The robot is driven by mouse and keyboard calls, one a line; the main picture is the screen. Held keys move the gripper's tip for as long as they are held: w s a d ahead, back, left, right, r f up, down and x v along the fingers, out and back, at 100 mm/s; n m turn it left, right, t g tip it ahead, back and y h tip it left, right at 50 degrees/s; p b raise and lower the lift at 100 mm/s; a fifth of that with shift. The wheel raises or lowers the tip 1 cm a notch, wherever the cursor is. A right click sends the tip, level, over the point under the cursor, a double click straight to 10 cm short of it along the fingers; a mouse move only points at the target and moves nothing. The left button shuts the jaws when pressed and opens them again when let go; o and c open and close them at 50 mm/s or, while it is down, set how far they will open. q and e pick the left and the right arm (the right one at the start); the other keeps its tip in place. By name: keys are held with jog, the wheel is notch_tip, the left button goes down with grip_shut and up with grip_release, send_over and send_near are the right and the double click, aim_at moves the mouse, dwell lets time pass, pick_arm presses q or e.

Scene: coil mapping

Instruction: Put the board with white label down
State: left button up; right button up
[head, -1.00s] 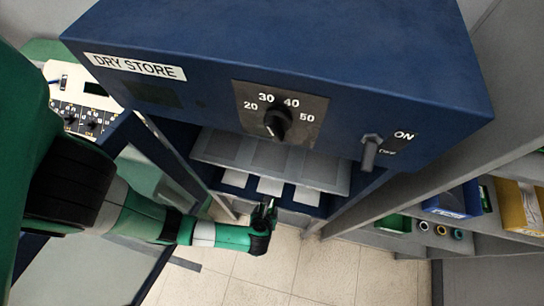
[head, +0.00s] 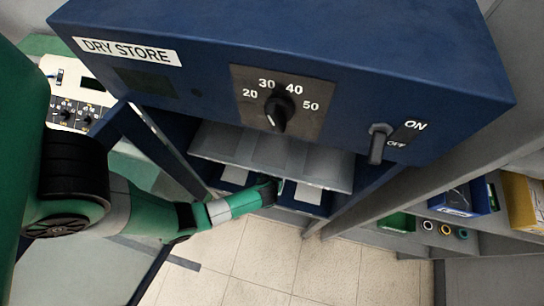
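The blue dry store cabinet (head: 200,45) fills the top of the head view, with a grey shelf (head: 322,172) inside it. White labels (head: 307,196) show on the lower level below that shelf, one on each side of my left arm's end. My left gripper (head: 277,187) reaches into the cabinet opening at the middle of this lower level. Its fingers are small, dark and mostly hidden, so I cannot tell whether they hold a board. The middle white label is covered by the arm's end. My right gripper is out of view.
A dial (head: 277,108) and an ON/OFF switch (head: 380,143) stick out of the cabinet front. A shelf with blue bins (head: 458,203), a yellow bin (head: 524,200) and several rolls stands at right. A white control panel (head: 75,95) is at left. The tiled floor (head: 300,260) is clear.

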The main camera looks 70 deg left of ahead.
pick_arm(q)
jog(key=shift+w, duration=0.1)
jog(key=o, duration=1.3)
jog(key=shift+f, duration=0.1)
jog(key=shift+o, duration=0.2)
jog(key=shift+d+r, duration=0.1)
jog(key=shift+r, duration=0.35)
jog(key=p+v, duration=0.2)
jog(key=v, duration=0.1)
jog(key=shift+r, duration=0.2)
jog(key=s+d, duration=0.5)
jog(key=d, duration=0.5)
jog(key=shift+d+f, duration=0.3)
jog(key=shift+f, duration=0.15)
